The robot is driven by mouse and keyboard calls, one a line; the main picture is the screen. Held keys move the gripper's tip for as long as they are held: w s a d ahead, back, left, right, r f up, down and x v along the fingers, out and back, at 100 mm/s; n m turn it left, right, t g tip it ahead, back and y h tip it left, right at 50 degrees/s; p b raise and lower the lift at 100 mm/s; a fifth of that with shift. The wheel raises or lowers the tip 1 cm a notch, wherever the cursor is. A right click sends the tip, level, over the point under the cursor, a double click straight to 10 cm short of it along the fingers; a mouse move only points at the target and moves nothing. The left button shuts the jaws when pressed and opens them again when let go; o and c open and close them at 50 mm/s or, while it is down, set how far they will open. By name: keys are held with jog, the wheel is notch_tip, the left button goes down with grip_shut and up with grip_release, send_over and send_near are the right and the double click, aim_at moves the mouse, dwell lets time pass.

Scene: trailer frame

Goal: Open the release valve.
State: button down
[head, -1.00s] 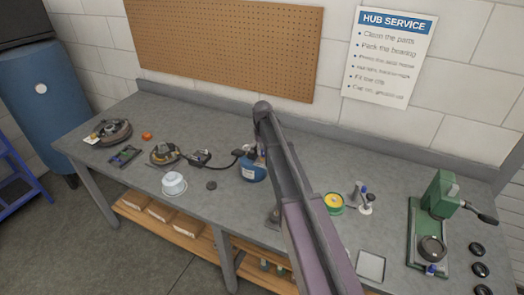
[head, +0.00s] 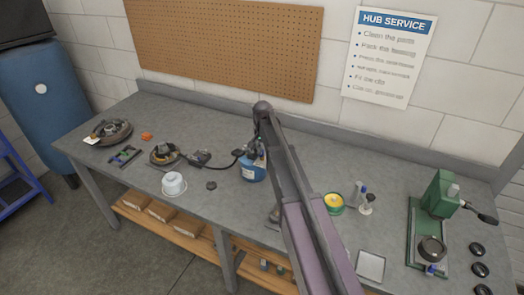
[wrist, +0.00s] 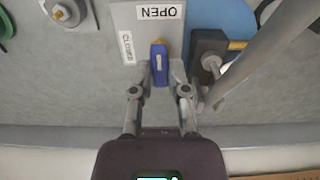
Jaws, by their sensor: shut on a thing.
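The release valve has a blue lever (wrist: 159,66) on a brass stem, over a grey plate (wrist: 140,22). The plate carries an upside-down OPEN label (wrist: 160,12) at the top and a CLOSED label (wrist: 126,47) on the left. The lever points down the wrist picture, toward my gripper. My gripper (wrist: 160,72) is shut on the lever, one finger on each side. In the head view my arm hides most of the gripper and the valve, near a blue container (head: 252,173) on the bench.
A dark block with a brass fitting (wrist: 209,55) and a slanting grey rod (wrist: 262,50) stand close right of my gripper. The grey bench (head: 225,215) also holds hub parts (head: 165,153), a white cup (head: 174,184), a yellow-green tin (head: 334,203) and a green press (head: 440,195).

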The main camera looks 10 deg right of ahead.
dwell(0.3)
jog(key=c, duration=0.6)
grip_release()
jog(key=shift+a, duration=0.1)
